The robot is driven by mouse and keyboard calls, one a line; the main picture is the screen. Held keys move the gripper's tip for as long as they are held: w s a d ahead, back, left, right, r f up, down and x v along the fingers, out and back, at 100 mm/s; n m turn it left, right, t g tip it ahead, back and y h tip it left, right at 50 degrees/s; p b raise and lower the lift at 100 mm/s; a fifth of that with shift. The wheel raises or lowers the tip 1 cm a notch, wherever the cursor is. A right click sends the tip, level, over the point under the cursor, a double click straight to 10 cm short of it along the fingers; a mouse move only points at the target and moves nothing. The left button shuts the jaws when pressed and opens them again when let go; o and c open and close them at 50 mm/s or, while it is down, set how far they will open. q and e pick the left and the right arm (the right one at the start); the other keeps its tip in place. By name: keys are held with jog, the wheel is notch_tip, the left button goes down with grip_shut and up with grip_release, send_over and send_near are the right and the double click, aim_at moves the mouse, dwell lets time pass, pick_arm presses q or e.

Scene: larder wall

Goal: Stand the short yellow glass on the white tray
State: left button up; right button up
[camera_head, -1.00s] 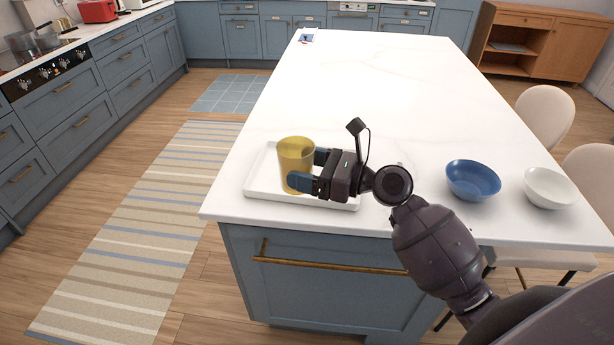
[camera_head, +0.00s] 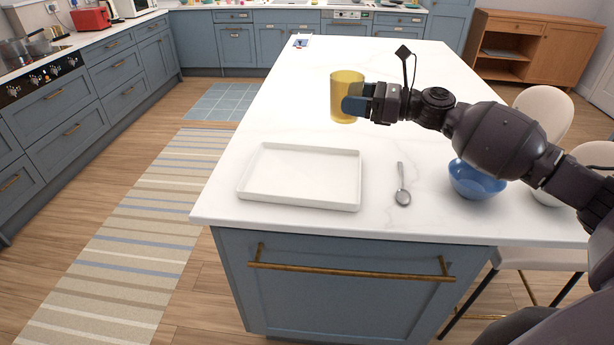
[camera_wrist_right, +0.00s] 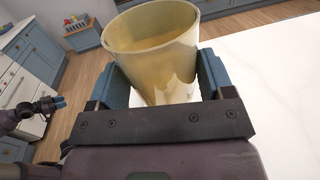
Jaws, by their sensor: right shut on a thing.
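The yellow glass (camera_head: 346,96) is upright in my right gripper (camera_head: 358,103), whose blue fingers are shut on its sides. It appears to be held above the white worktop, beyond and to the right of the tray. In the right wrist view the glass (camera_wrist_right: 152,50) sits between both fingers, with its open rim up and its base partly hidden by the gripper. The white tray (camera_head: 297,203) lies empty near the front left corner of the worktop. My left gripper (camera_wrist_right: 55,103) shows small at the left of the right wrist view, its opening unclear.
A spoon (camera_head: 402,184) lies right of the tray. A blue bowl (camera_head: 475,182) stands farther right, with a white bowl (camera_head: 547,198) partly hidden behind my right arm. The worktop (camera_head: 350,55) is mostly clear toward the back. Chairs stand along its right side.

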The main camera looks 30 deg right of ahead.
notch_tip(320, 180, down, 16)
jog(key=shift+w+d+r+b, duration=0.1)
jog(key=shift+b, duration=1.1)
notch_tip(320, 180, down, 4)
jog(key=shift+r+b, duration=0.25)
jog(key=shift+b, duration=0.05)
jog(key=shift+f, duration=0.2)
jog(key=shift+f, duration=0.2)
jog(key=o, duration=1.1)
jog(key=shift+o, duration=0.2)
